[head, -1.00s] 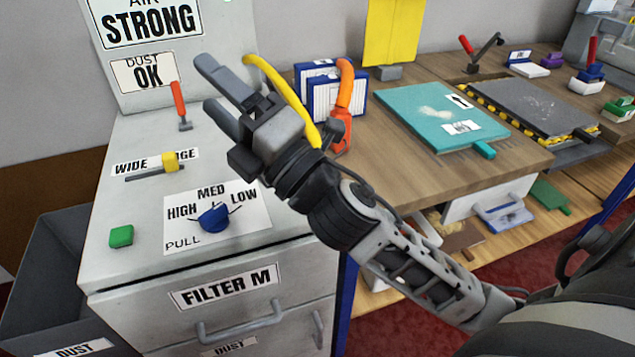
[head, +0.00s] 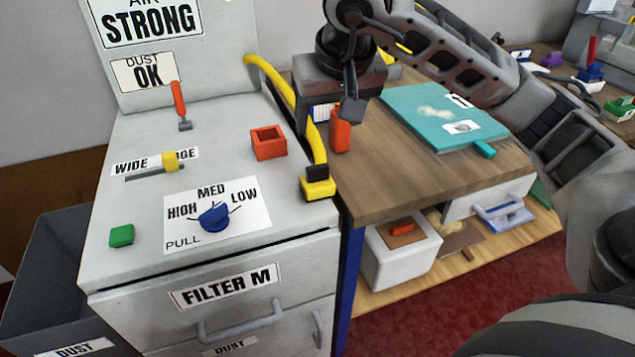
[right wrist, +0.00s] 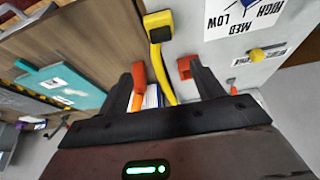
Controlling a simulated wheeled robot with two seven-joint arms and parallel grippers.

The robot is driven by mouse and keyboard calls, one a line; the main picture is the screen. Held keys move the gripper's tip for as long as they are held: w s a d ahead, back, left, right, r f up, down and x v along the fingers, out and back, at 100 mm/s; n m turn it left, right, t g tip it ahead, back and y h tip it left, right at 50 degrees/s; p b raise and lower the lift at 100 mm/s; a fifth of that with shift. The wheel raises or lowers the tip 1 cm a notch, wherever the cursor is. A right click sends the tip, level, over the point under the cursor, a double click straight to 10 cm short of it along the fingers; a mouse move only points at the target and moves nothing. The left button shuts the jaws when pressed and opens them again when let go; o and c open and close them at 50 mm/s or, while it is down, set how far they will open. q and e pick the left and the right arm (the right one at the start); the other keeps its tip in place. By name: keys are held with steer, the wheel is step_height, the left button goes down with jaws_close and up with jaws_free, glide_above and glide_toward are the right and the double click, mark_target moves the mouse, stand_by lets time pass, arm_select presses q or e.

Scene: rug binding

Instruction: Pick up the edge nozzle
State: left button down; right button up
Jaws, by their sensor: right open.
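An orange-red upright piece (head: 341,131), with a curved orange neck in the earlier head view, stands on the wooden bench beside the grey cabinet. It looks like the edge nozzle, though no label shows. My right gripper (head: 332,108) points down in front of it and hides its upper part. In the right wrist view the fingers (right wrist: 165,88) are open and apart, and the orange piece (right wrist: 138,75) appears by the left finger. I see no grip on it. My left gripper is not in view.
A yellow hose (head: 290,95) ends in a yellow and black head (head: 318,185) at the cabinet's right edge. A red-orange open square holder (head: 268,143) sits on the cabinet top. A teal board (head: 430,110) lies on the bench to the right.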

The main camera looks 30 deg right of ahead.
glide_toward(318, 167)
steer(key=x, duration=0.5)
steer(key=shift+w+d+r, duration=0.1)
steer(key=shift+w+d, duration=0.05)
steer(key=shift+w, duration=0.2)
steer(key=shift+s+p+x, duration=0.15)
steer(key=shift+p+x, duration=0.15)
steer(key=shift+x, duration=1.05)
steer(key=shift+s+p+x, duration=0.15)
steer(key=shift+p+x, duration=0.15)
steer(key=shift+x, duration=1.1)
steer(key=shift+c, duration=0.3)
steer(key=c, duration=0.8)
